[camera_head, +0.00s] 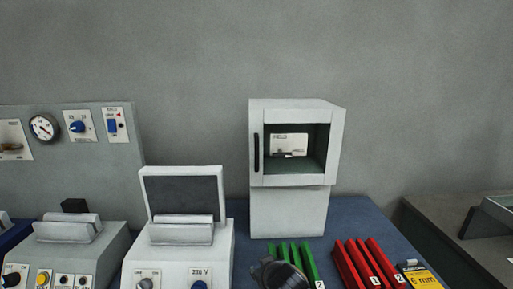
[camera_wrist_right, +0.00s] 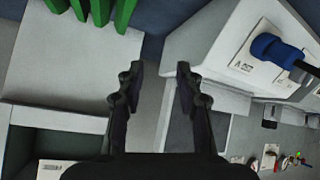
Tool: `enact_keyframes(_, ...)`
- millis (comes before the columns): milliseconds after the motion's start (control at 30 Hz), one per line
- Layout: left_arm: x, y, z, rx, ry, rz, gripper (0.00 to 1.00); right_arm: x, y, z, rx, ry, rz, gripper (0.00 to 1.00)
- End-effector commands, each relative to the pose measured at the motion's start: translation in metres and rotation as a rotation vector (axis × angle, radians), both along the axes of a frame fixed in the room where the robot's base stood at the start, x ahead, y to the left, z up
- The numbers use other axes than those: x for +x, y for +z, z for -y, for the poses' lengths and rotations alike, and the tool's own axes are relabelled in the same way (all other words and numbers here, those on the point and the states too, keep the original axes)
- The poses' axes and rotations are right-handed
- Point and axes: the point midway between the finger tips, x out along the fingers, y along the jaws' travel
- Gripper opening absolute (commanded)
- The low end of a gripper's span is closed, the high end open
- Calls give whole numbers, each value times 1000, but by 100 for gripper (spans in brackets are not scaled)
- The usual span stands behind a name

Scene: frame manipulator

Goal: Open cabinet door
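A white cabinet (camera_head: 290,208) stands on the blue bench right of centre in the head view. Its door (camera_head: 256,176) looks shut and has a window with a small white labelled item (camera_head: 290,143) behind it. A dark vertical handle (camera_head: 256,153) is on the door's left side. My right gripper (camera_head: 280,273) shows as a dark shape at the bottom edge, below and in front of the cabinet. In the right wrist view my right gripper (camera_wrist_right: 158,75) is open and empty, its two fingers apart. Part of the cabinet (camera_wrist_right: 60,118) shows at lower left there.
White device with a tilted screen (camera_head: 185,195) stands left of the cabinet. Green bars (camera_head: 304,256), red bars (camera_head: 372,262) and a yellow item (camera_head: 421,277) lie in front and right. A grey gauge panel (camera_head: 85,150) is at left. A blue knob (camera_wrist_right: 277,48) shows in the wrist view.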

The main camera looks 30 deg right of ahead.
Motion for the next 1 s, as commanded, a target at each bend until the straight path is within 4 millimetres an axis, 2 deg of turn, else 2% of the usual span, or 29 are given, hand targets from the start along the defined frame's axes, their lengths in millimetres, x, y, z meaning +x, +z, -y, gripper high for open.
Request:
enact_keyframes(33,0,0,0,0,0,0,100,24,35,12,-20,-18,100,36)
enact_keyframes(100,0,0,0,0,0,1,100,54,85,28,-30,-46,243,36)
enact_keyframes(167,1,0,0,0,0,1,100,74,130,41,-35,-68,364,36)
enact_keyframes(200,1,0,0,0,0,1,100,85,161,49,-36,-81,443,36)
enact_keyframes(300,1,0,0,0,0,2,100,101,230,66,-34,-102,612,36)
enact_keyframes(400,1,0,0,0,0,3,100,105,272,75,-26,-112,711,36)
enact_keyframes(500,2,0,0,0,0,3,100,106,287,79,-21,-115,747,36)
enact_keyframes(667,2,4,0,0,0,3,100,110,289,80,-16,-116,748,36)
enact_keyframes(767,2,13,0,0,0,4,100,123,291,85,-11,-119,748,36)
enact_keyframes(1000,2,40,1,-1,1,4,100,171,292,102,-13,-119,745,36)
